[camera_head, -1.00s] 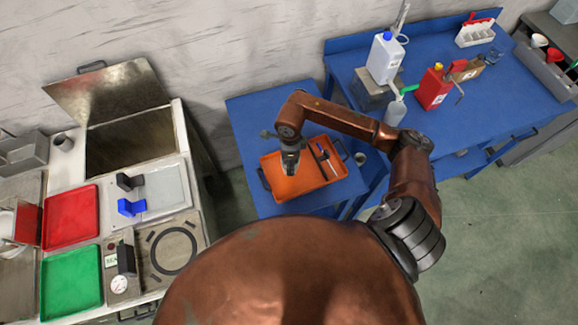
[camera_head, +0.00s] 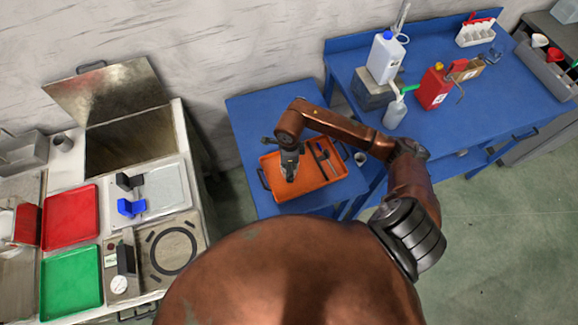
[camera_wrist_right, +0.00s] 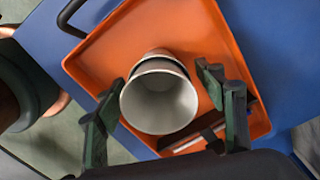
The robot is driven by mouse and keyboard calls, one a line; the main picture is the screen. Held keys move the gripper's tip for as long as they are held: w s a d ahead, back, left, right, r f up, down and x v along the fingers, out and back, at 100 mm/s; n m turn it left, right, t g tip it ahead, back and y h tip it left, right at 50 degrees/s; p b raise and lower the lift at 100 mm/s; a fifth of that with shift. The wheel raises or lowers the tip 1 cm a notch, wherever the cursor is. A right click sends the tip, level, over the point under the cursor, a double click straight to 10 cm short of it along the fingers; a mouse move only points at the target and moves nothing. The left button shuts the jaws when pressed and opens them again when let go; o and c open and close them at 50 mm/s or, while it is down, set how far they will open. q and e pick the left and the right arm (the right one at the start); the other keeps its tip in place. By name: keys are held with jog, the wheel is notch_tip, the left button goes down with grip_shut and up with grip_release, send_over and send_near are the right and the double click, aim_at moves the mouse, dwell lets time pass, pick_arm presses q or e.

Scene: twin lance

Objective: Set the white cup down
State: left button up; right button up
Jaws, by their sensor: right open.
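The white cup (camera_wrist_right: 160,100) stands inside the orange tray (camera_wrist_right: 105,50) in the right wrist view, its open mouth facing the camera. A second rim edge shows just behind it; I cannot tell whether it is another cup. My right gripper (camera_wrist_right: 162,80) is open, with one dark finger on each side of the cup and gaps showing beside it. In the head view the right gripper (camera_head: 289,162) is over the left half of the orange tray (camera_head: 325,181), and the cup is mostly hidden under it. My left gripper is not in view.
Dark slim tools (camera_head: 323,160) lie in the tray's right part. The tray is on a low blue table (camera_head: 245,115). A small pale round thing (camera_head: 360,159) is right of the tray. A larger blue bench with a white canister (camera_head: 385,60) and a red can (camera_head: 433,88) stands to the right.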

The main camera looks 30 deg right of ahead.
notch_tip(320, 180, up, 12)
jog(key=shift+r+p, duration=0.2)
jog(key=shift+p, duration=0.1)
dwell(0.3)
